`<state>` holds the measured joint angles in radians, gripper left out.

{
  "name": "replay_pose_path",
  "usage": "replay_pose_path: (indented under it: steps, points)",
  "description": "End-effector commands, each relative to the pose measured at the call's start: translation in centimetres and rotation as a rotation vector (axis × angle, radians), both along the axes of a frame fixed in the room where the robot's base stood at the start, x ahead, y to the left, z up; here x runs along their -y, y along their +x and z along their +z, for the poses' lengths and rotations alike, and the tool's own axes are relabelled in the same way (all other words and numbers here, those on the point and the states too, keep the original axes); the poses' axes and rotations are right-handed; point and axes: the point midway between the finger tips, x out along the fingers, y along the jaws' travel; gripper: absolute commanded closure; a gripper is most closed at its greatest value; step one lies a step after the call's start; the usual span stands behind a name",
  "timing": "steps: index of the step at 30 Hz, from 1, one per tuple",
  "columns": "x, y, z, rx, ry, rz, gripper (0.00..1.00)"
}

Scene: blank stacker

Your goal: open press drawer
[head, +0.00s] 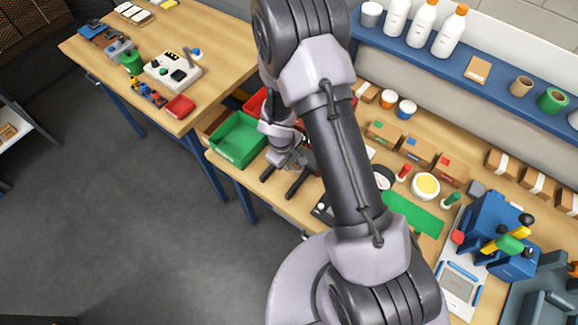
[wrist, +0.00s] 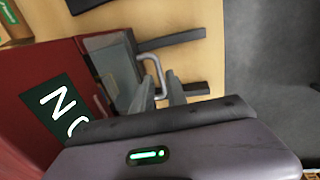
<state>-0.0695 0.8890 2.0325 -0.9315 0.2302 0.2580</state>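A red housing (wrist: 42,65) with a dark green label showing the letters "NO" fills the left of the wrist view. Beside it is a grey drawer-like block (wrist: 114,68) with a pale metal loop handle (wrist: 152,72). My gripper (wrist: 161,92) is at this handle, its two grey fingers apart, with the handle's end by the gap between them. Whether they touch it I cannot tell. In the head view my gripper (head: 288,160) is low over the bench beside two dark bars (head: 299,184). My arm hides most of the red housing (head: 256,103) there.
A green bin (head: 238,138) stands left of my gripper. A second table (head: 215,60) with tools is at the upper left. A blue machine (head: 493,228), small boxes and a blue shelf (head: 480,75) lie to the right. The grey floor (head: 130,220) at left is clear.

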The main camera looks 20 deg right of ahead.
Motion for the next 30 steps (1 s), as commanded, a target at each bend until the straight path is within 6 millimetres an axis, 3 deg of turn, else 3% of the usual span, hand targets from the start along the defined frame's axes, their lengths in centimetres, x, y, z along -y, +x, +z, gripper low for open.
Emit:
replay_pose_path:
  steps: [4, 14, 18, 30]
  points:
    - [0.3, 0.2, -1.8, 0.001, 0.000, 0.001, 0.82]
    - [0.3, 0.3, -2.1, 0.002, 0.000, -0.001, 0.82]
    - [0.3, 0.3, -2.1, 0.002, 0.000, -0.001, 1.00]
    - [0.3, 0.3, -2.1, 0.002, 0.000, -0.001, 1.00]
